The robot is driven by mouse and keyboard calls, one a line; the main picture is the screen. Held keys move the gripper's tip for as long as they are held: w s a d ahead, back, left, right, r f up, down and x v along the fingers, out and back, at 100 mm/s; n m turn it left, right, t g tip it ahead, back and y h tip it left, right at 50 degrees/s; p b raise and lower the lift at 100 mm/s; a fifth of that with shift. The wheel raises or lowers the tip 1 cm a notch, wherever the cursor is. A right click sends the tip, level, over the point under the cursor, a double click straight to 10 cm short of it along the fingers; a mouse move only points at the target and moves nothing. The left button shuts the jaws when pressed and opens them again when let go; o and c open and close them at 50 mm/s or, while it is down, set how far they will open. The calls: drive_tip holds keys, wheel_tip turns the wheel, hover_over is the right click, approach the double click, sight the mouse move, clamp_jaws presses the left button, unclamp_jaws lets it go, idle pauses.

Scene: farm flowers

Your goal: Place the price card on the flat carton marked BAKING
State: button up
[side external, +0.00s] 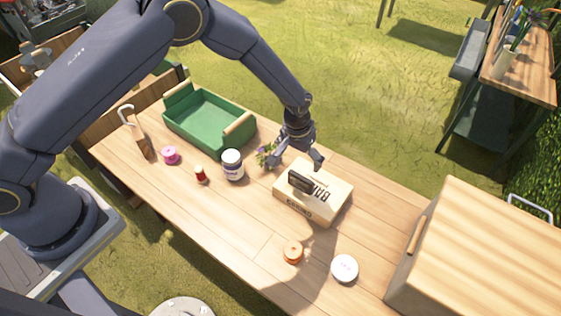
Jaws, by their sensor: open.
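The flat tan carton (338,203) marked BAKING lies on the wooden table, right of the middle. A small dark piece (301,181), which looks like the price card, rests on the carton's top toward its left side and hides part of the lettering. My gripper (298,164) is open, with its fingers spread just behind the carton and the dark piece. It appears to hold nothing. I cannot tell the exact gap between the fingers and the dark piece.
Purple flowers (265,157) and a white-labelled jar (232,166) stand close left of my gripper. A green tray (205,122) lies behind. An orange spool (293,252) and a white round tin (344,268) lie in front. A large wooden box (490,245) stands right.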

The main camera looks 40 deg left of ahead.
drive_tip(key=s+a+r, duration=0.2)
drive_tip(key=a+r, duration=0.1)
drive_tip(key=r, duration=0.5)
drive_tip(key=s+a+r+t+h, duration=0.15)
drive_tip(key=a+r, duration=0.25)
drive_tip(key=r, duration=0.4)
drive_tip(key=s+a+r+y, duration=0.1)
drive_tip(key=s+a+r, duration=0.2)
drive_tip(key=r, duration=0.5)
drive_tip(key=s+a+r+t, duration=0.1)
drive_tip(key=s+a+r, duration=0.3)
drive_tip(key=s, duration=0.6)
drive_tip(key=s+a+r+t, duration=0.1)
drive_tip(key=s+a+r, duration=0.3)
drive_tip(key=s, duration=0.6)
drive_tip(key=shift+a+r, duration=0.35)
drive_tip(key=shift+a, duration=0.3)
